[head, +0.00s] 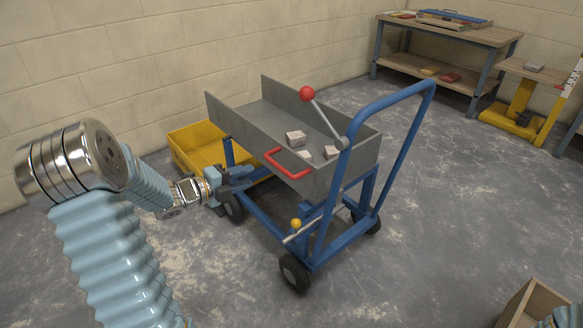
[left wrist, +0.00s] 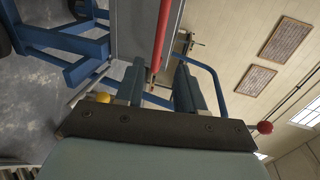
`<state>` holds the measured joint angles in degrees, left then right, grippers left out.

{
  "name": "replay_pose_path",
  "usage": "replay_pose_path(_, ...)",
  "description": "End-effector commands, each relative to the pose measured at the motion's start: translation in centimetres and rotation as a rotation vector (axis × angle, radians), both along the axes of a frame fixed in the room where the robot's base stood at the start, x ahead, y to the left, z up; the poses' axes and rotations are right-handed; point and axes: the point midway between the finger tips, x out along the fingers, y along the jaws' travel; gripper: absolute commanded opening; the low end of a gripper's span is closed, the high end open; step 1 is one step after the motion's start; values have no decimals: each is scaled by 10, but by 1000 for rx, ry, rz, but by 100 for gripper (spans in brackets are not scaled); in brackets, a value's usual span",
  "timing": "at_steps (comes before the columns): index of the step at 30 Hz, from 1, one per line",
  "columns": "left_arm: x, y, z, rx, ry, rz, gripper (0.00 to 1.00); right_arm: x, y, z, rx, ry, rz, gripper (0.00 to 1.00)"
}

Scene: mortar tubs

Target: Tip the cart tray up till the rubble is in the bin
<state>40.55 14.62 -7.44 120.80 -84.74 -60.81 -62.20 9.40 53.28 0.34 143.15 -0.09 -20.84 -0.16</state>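The grey cart tray (head: 235,122) sits on a blue wheeled cart (head: 335,245) and looks about level. Several pale rubble blocks (head: 295,138) lie in its near right part. A red handle (head: 287,167) is on the tray's near side and also shows in the left wrist view (left wrist: 161,35). The yellow bin (head: 190,148) stands on the floor beyond the tray's left end; its inside is partly hidden. My left gripper (head: 240,177) is open beside the tray, left of the red handle. In the left wrist view its fingers (left wrist: 160,88) are apart, with the handle ahead of the gap. My right gripper is out of view.
The cart has a red-knobbed lever (head: 307,93), a yellow-knobbed lever (head: 296,223) and a blue push handle (head: 395,92). A workbench (head: 450,35) and a yellow-legged stand (head: 520,100) are at the back right. A wooden box (head: 532,300) is at lower right. Floor right of the cart is clear.

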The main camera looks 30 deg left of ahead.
Motion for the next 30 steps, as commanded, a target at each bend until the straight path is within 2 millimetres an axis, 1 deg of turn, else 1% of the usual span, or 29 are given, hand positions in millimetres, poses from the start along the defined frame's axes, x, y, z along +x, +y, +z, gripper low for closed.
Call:
replay_pose_path(9, 64, -28, -15, -6, 4, -3, 38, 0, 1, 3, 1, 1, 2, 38)
replay_pose_path(12, 83, -36, -20, -6, 3, -2, 38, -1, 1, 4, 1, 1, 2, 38)
replay_pose_path(15, 98, -42, -23, -6, 5, -1, 38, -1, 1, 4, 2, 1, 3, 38)
replay_pose_path(18, 107, -45, -25, -6, 4, 0, 38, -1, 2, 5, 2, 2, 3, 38)
replay_pose_path(21, 112, -47, -26, -6, 4, 1, 38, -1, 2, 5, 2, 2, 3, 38)
replay_pose_path(29, 113, -48, -26, -6, 4, 1, 38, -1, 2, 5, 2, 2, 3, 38)
replay_pose_path(30, 113, -48, -26, -6, 4, 1, 35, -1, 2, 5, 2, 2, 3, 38)
